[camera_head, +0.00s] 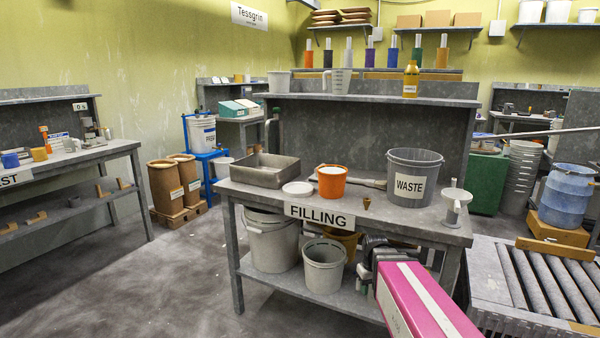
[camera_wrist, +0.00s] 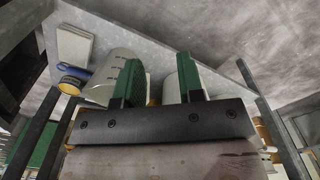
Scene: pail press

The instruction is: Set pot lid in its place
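The likely pot lid is a flat white disc (camera_head: 298,188) lying on the filling bench (camera_head: 270,198), behind the FILLING label. Right beside it stands an orange pot (camera_head: 332,181) with a pale top; I cannot tell whether that is its contents or a cover. My gripper (camera_wrist: 159,78) shows in the wrist view with its two green fingers apart and nothing clearly held between them. Pale round shapes lie beyond the fingers, partly hidden by them. In the head view, dark parts of my arm's end are by the bench's front edge, apart from the disc; the fingers cannot be made out there.
A grey metal tray (camera_head: 258,175) is left of the disc. A grey WASTE bucket (camera_head: 414,158), a small brown cone (camera_head: 366,202) and a white funnel stand (camera_head: 455,205) are to the right. A roller conveyor (camera_head: 535,280) adjoins at right.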

